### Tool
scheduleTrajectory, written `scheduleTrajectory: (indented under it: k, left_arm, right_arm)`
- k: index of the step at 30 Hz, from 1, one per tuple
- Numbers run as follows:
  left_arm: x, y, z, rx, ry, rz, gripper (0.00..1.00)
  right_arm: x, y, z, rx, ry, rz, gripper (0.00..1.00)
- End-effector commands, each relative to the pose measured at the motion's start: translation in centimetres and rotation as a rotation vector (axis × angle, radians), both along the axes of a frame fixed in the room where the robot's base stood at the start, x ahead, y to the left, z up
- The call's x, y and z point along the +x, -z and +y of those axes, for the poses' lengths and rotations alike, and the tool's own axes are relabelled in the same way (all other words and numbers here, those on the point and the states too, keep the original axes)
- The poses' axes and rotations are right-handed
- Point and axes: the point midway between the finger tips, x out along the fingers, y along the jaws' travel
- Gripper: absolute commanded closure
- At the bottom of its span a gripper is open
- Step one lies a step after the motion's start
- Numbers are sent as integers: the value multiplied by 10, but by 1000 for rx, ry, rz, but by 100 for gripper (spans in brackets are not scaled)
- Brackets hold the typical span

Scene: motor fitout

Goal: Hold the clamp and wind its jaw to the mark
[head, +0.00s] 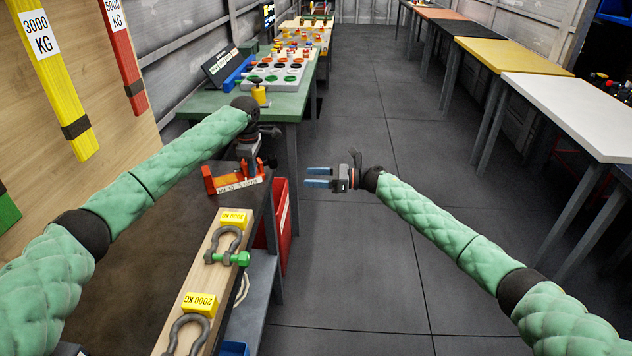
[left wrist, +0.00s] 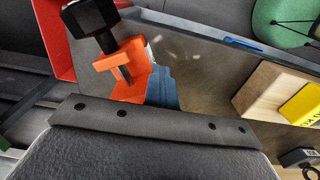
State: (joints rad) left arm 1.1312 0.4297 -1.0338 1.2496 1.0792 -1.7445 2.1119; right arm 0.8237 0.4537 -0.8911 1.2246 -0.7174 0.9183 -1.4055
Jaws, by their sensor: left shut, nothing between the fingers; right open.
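The orange clamp (head: 209,182) lies on the dark bench top near its far end, with a pale marked strip (head: 238,186) along its front. In the left wrist view the orange clamp (left wrist: 113,62) shows a black screw part. My left gripper (head: 250,165) is right at the clamp, and its blue fingers (left wrist: 162,90) are shut with nothing between them, close beside the orange body. I cannot tell whether they touch it. The clamp's jaw and mark are too small or hidden to read. My right gripper (head: 318,178) is open and empty over the floor, right of the bench.
A wooden board (head: 208,268) with shackles and yellow weight labels lies along the bench's right edge. A red bin (head: 280,212) hangs beside the bench. A green table (head: 205,100) with coloured parts stands beyond.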

Motion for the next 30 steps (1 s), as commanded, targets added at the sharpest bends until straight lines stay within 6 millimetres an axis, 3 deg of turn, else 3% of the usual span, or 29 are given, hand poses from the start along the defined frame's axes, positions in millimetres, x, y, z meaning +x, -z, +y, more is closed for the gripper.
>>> scheduleTrajectory:
  k: [30]
  left_arm:
    - [0, 0, 0, 0, 0, 0, 100]
  right_arm:
    - [-9, 2, 0, 81, -44, 878, 36]
